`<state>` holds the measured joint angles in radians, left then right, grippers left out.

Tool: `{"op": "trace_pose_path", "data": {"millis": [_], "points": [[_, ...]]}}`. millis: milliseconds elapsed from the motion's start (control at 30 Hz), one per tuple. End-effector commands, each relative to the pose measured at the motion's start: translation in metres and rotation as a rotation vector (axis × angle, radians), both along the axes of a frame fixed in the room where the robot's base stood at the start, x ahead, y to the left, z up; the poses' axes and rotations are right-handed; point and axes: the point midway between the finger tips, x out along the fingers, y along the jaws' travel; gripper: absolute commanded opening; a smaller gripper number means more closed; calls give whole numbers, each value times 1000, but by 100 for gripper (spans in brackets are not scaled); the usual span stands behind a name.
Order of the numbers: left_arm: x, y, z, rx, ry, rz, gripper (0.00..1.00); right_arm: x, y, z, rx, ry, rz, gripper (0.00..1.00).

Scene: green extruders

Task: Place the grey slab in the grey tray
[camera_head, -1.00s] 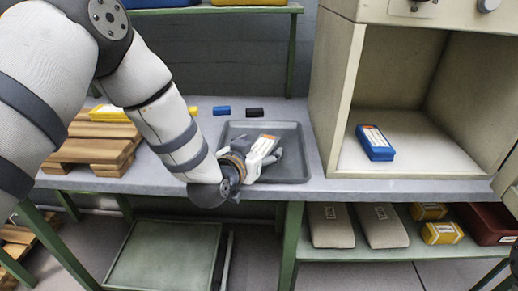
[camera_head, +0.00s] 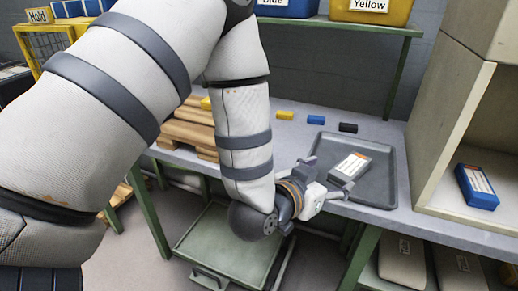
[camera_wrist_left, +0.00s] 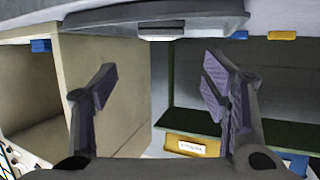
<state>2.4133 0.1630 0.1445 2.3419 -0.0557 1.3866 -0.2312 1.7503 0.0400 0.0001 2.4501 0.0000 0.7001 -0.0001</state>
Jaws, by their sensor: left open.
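The grey slab (camera_head: 352,165), with a white and orange label, lies inside the grey tray (camera_head: 384,204) on the bench in the head view. My left gripper (camera_head: 325,176) is open at the tray's front-left side, its fingers spread and apart from the slab. The wrist view looks upside down: the open fingers (camera_wrist_left: 160,85) have nothing between them, and the tray's edge (camera_wrist_left: 150,18) runs along the top. My right gripper is not in view.
Small yellow (camera_head: 285,115), blue (camera_head: 316,120) and black (camera_head: 348,128) blocks stand behind the tray. A wooden pallet (camera_head: 188,130) is on the left. A cabinet at right holds a blue box (camera_head: 477,187). Labelled bins sit on the shelf above (camera_head: 330,22).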

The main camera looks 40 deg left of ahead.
Motion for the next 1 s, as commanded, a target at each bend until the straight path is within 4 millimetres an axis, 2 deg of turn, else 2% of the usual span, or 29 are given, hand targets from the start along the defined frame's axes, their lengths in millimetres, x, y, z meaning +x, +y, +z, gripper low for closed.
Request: {"op": "trace_pose_path", "data": {"millis": [67,167,200,267,300,333,400,500,533,600,667,1000], "points": [[-12,0,-25,1,77,-3,68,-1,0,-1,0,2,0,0],[-56,2,-95,-1,310,-7,68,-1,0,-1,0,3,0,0],[-85,4,-129,-3,437,-6,68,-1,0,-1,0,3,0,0],[-140,7,-178,-3,647,0,68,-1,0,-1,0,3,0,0],[-182,11,-205,-1,792,9,68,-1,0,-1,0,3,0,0],[-214,13,-221,0,897,18,68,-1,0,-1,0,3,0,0],[-284,20,-246,8,1114,41,68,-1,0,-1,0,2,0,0],[-359,28,-258,19,1343,74,68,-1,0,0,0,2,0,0],[-375,30,-258,23,1389,81,68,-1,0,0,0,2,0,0],[-399,32,-258,29,1461,93,68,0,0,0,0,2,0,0],[-408,33,-258,31,1488,99,68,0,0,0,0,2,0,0],[-407,33,-257,30,1487,99,68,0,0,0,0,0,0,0]]}}
